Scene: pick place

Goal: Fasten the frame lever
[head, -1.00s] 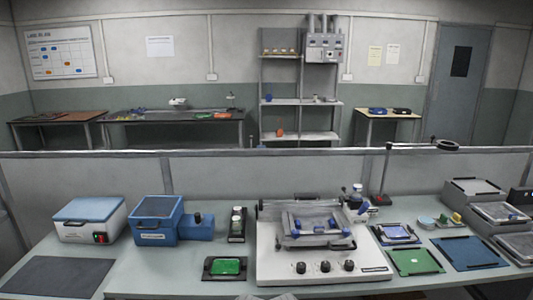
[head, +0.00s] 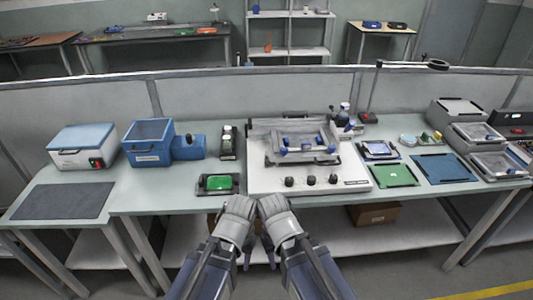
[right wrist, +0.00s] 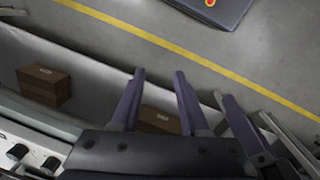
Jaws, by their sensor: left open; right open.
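A white machine (head: 335,180) with black knobs stands on the bench in the head view. It carries a grey frame (head: 275,157) with blue clamp-like parts (head: 306,147). I cannot tell which part is the frame lever. My left gripper (head: 246,262) hangs low in front of the bench edge, open and away from the machine. My right gripper (head: 270,264) hangs close beside it, its fingers partly hidden by the arm. In the right wrist view the right gripper (right wrist: 159,76) has its fingers apart with nothing between them.
A green item in a black tray (head: 218,183) lies left of the machine. A blue box (head: 148,145) and a white box with a blue lid (head: 82,147) stand further left. A green board (head: 394,176) and a blue mat (head: 445,168) lie right. A cardboard box (head: 374,214) sits on the lower shelf.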

